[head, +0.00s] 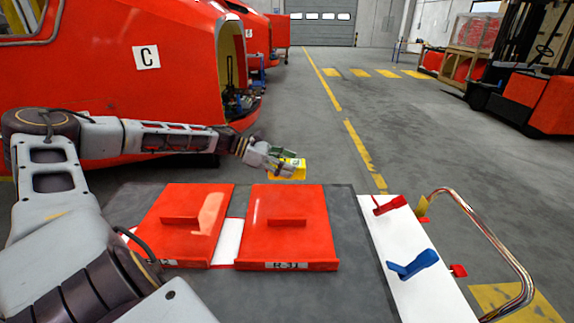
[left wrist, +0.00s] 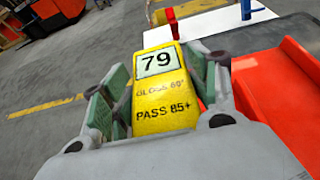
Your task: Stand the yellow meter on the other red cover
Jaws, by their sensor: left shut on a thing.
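The yellow meter (head: 291,172) is held in my left gripper (head: 283,163), above and beyond the far edge of the right red cover (head: 290,245). In the left wrist view the yellow meter (left wrist: 160,95) sits between the green-padded fingers of my left gripper (left wrist: 155,85); its face reads 79 and PASS 85+. The left red cover (head: 180,240) lies beside the right one, its near left corner partly hidden by my arm. Each cover has a raised red handle strip. A red cover (left wrist: 275,90) shows at the right of the left wrist view. My right gripper is out of view.
The covers lie on a dark grey table (head: 352,290) with a white strip (head: 420,275) to the right. A red clip (head: 390,205) and a blue clip (head: 412,265) are on that strip. A metal rail (head: 490,240) curves at the right. A red train nose (head: 130,80) stands behind left.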

